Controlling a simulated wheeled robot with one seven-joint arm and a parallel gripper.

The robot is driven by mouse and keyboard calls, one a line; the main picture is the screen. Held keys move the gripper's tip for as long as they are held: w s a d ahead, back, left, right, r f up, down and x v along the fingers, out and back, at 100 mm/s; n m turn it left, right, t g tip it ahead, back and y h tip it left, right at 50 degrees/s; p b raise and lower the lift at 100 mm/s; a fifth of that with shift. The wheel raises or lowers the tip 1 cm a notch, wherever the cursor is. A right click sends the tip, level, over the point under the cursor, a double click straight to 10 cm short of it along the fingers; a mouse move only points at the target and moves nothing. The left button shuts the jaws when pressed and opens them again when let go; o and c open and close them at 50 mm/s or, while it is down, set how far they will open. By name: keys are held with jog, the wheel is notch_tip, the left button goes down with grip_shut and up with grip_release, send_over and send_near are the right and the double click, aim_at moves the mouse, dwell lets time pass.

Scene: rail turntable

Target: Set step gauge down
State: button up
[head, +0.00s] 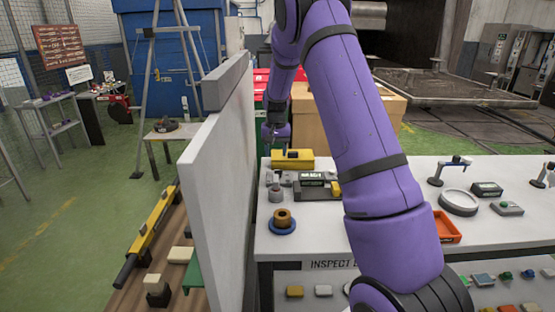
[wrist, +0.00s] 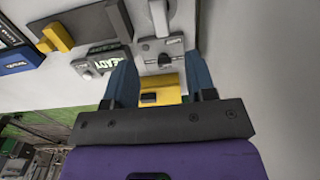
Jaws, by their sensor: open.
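A yellow block (head: 292,161) with a small dark piece on top sits at the far left end of the white workbench; it looks like the step gauge, though no label confirms it. In the wrist view the yellow block (wrist: 170,82) shows between the two blue fingers of my gripper (wrist: 160,64), partly hidden by the gripper's dark body. My gripper is open. In the head view my gripper (head: 270,138) is small, just above and left of the block. I cannot tell whether a finger touches it.
A grey device with a READY display (wrist: 104,60) and a grey clamp-like fixture (wrist: 160,50) lie close by. A tall white panel (head: 225,190) borders the bench's left side.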

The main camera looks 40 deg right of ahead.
jog(key=s+a+r+n+t, duration=0.1)
jog(key=s+a+r+n, duration=0.1)
jog(key=s+a+r, duration=0.55)
jog(key=s+a+r+n+t, duration=0.15)
jog(key=s+a+r, duration=0.35)
jog(key=s+r, duration=0.6)
jog(key=s+a+r+n+t, duration=0.1)
jog(key=s+a+r, duration=0.1)
jog(key=s, duration=0.8)
jog(key=s+a+r+n+t, duration=0.1)
jog(key=s+a, duration=0.4)
jog(key=s, duration=0.6)
jog(key=shift+s+a+r+n+t, duration=0.15)
jog(key=shift+s+r+n+t, duration=0.15)
jog(key=shift+r+n, duration=0.3)
